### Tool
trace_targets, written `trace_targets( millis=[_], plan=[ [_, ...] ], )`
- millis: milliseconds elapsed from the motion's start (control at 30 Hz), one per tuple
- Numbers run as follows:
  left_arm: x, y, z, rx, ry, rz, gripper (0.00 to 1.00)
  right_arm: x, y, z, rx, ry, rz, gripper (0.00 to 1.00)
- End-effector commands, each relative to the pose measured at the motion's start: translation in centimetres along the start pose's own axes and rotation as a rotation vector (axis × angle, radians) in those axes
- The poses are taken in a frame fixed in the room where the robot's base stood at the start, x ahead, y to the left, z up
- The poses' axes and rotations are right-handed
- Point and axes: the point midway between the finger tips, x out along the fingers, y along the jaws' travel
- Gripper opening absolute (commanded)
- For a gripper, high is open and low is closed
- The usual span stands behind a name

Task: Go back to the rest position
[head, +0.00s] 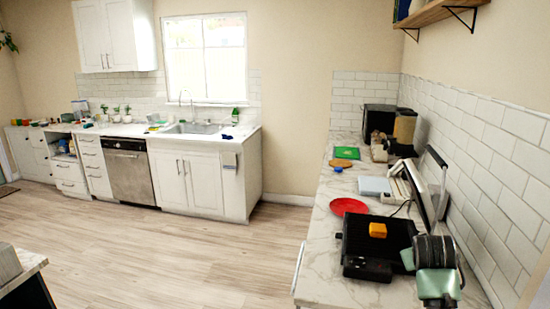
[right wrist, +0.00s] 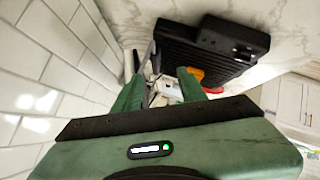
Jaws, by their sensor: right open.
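My right gripper (head: 408,258) is at the lower right of the head view, over the counter beside the black grill (head: 358,268). In the right wrist view its two green fingers (right wrist: 158,92) are apart, and I see nothing held between them. An orange-yellow block (head: 378,230) lies on the grill plate, apart from the gripper as far as I can tell. The block also shows beyond the fingers in the right wrist view (right wrist: 196,73). My left gripper is not in view.
The marble counter (head: 318,262) runs along the tiled wall (head: 485,150) at right. It holds a red plate (head: 348,206), a green board (head: 347,153) and an appliance with a raised lid (head: 430,190). A shelf (head: 435,12) hangs above. The wooden floor (head: 190,250) is clear.

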Motion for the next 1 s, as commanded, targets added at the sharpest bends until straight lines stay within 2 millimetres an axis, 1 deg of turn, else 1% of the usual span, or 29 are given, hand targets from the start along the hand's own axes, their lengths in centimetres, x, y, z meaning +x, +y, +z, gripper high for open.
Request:
trace_targets(
  millis=[33, 67, 100, 167, 200, 267, 300, 400, 500, 600, 800, 1000],
  plan=[
    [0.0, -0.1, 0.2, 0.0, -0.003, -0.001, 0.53, -0.1, -2.0, 3.8, -0.015, -0.031, -0.023, 0.41],
    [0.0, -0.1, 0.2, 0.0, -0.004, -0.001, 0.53, -0.4, -3.2, 5.7, -0.019, -0.047, -0.039, 0.41],
    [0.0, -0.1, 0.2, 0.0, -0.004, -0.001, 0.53, -0.9, -4.7, 8.4, -0.026, -0.068, -0.062, 0.41],
    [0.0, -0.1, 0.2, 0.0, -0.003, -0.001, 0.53, -2.0, -6.9, 12.3, -0.035, -0.101, -0.1, 0.41],
    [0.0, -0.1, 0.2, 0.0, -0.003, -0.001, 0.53, -3.0, -8.3, 14.8, -0.039, -0.123, -0.127, 0.41],
    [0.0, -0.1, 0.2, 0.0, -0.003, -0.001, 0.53, -4.7, -10.4, 18.6, -0.046, -0.158, -0.17, 0.41],
    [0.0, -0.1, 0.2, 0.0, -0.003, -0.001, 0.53, -6.0, -11.7, 21.1, -0.05, -0.183, -0.201, 0.41],
    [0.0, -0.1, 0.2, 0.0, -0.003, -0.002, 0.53, -9.4, -14.2, 26.0, -0.053, -0.237, -0.269, 0.41],
    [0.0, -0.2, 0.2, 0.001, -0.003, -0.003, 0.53, -12.3, -15.8, 29.3, -0.052, -0.279, -0.322, 0.41],
    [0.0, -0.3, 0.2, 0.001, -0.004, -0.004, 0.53, -14.8, -16.9, 31.9, -0.051, -0.316, -0.367, 0.41],
    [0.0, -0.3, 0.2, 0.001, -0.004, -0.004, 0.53, -19.3, -18.5, 35.6, -0.045, -0.378, -0.44, 0.41],
    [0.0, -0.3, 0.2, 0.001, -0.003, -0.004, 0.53, -23.4, -19.4, 38.4, -0.035, -0.435, -0.502, 0.41]
  ],
)
